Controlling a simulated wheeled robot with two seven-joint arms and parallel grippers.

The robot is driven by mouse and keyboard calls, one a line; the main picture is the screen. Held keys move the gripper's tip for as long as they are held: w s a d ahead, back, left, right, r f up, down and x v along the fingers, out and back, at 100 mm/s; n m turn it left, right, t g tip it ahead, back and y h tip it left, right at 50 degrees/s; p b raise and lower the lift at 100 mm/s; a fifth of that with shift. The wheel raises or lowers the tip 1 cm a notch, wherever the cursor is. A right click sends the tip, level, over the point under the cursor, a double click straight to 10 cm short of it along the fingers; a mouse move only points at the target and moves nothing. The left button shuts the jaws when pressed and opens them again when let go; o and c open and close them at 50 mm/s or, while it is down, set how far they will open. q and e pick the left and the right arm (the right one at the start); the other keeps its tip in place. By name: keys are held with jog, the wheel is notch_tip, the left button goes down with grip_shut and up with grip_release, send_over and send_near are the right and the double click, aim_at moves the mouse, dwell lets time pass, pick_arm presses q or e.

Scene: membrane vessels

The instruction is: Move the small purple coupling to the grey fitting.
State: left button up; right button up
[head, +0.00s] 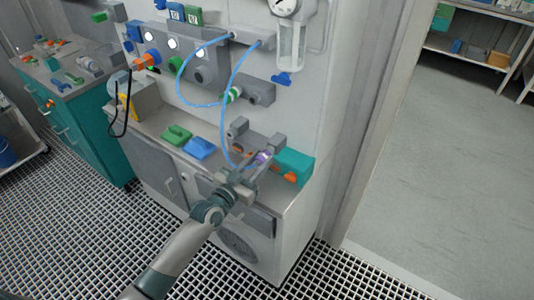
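The small purple coupling (263,157) shows at the right end of the counter, just beyond the tip of my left gripper (248,172). The gripper reaches in over the counter's front edge and partly covers that spot. The fingers are too small and overlapped to tell whether they are open, or whether they touch the coupling. A blue hose (224,125) hangs in a loop from the wall and its lower end goes down beside the gripper. Grey fittings stick out of the wall panel, one of them at mid height (262,92); I cannot tell which is the task's. My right gripper is out of view.
A grey bracket (238,127) stands behind the gripper, with a teal block (295,164) to its right. A green block (177,135) and a blue block (199,148) lie on the counter to the left. A gauge and clear filter (291,45) hang above. Open floor lies right.

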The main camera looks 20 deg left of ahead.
aim_at(256, 165)
pick_arm(q)
grip_shut()
jog(key=shift+s, duration=0.15)
jog(key=shift+p+v, duration=0.85)
jog(key=shift+v, duration=1.95)
